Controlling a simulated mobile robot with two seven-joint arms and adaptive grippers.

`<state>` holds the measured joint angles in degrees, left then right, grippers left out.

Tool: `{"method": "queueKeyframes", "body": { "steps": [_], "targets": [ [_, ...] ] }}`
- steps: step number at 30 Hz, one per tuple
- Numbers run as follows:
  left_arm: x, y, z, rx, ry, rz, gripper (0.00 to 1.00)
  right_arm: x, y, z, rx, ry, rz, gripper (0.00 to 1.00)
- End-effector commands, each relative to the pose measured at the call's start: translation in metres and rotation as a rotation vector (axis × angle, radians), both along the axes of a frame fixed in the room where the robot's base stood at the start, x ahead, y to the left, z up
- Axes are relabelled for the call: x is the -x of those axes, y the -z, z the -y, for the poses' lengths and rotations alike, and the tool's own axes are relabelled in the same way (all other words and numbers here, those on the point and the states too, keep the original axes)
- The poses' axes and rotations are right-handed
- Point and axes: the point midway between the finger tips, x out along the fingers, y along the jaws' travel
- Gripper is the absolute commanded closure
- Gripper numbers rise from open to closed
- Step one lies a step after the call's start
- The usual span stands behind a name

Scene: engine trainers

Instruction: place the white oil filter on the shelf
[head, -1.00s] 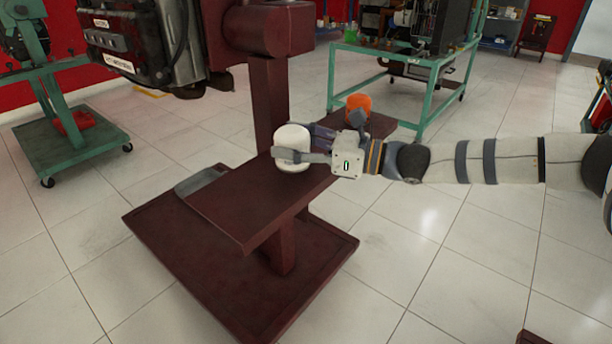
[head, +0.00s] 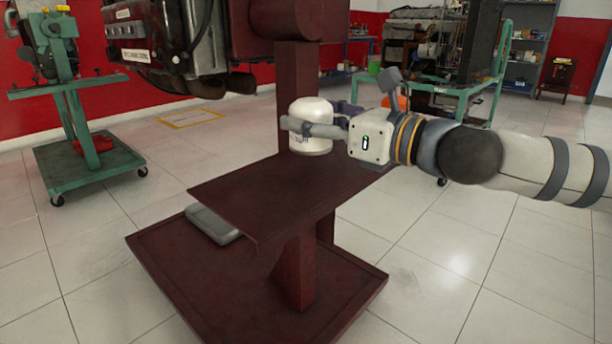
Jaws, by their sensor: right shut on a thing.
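The white oil filter (head: 311,112) is upright in my right gripper (head: 318,128), whose fingers are shut around its side. The filter is over the back part of the dark red shelf (head: 270,195). Its base looks close to the shelf top, but I cannot tell whether it touches. The shelf's front and left parts are bare. My right arm comes in from the right and covers the shelf's far right end. My left gripper is not in view.
An orange object (head: 396,101) shows partly behind my right gripper. A dark red post (head: 297,75) rises behind the filter, with an engine (head: 165,45) hanging at upper left. A grey block (head: 212,224) lies on the stand's base, below the shelf. Green stands are farther back.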

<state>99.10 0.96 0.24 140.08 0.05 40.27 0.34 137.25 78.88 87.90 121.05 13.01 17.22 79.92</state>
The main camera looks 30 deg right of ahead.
Motion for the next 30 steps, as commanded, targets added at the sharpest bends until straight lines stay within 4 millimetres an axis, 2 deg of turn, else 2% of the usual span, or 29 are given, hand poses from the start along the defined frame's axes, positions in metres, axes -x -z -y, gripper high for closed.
{"method": "queueKeyframes", "body": {
  "steps": [1, 6, 10, 20, 21, 23, 30],
  "targets": [
    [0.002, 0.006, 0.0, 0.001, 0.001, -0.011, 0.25, 0.003, 0.011, -0.004, 0.001, -0.001, 0.0, 0.83],
    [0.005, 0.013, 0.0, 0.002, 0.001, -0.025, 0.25, 0.012, 0.022, -0.013, 0.0, -0.002, 0.002, 0.83],
    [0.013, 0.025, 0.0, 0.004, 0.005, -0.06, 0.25, 0.011, 0.051, -0.012, 0.0, 0.0, -0.002, 0.83],
    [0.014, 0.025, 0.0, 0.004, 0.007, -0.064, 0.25, 0.012, 0.05, -0.012, 0.001, -0.001, 0.004, 0.83],
    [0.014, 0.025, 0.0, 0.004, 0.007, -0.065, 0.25, 0.012, 0.051, -0.012, 0.0, -0.001, 0.002, 0.42],
    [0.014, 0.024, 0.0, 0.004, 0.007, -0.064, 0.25, 0.012, 0.05, -0.012, 0.0, -0.001, 0.003, 0.28],
    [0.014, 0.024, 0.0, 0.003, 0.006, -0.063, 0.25, 0.012, 0.049, -0.012, 0.001, -0.001, 0.004, 0.27]
  ]
}}
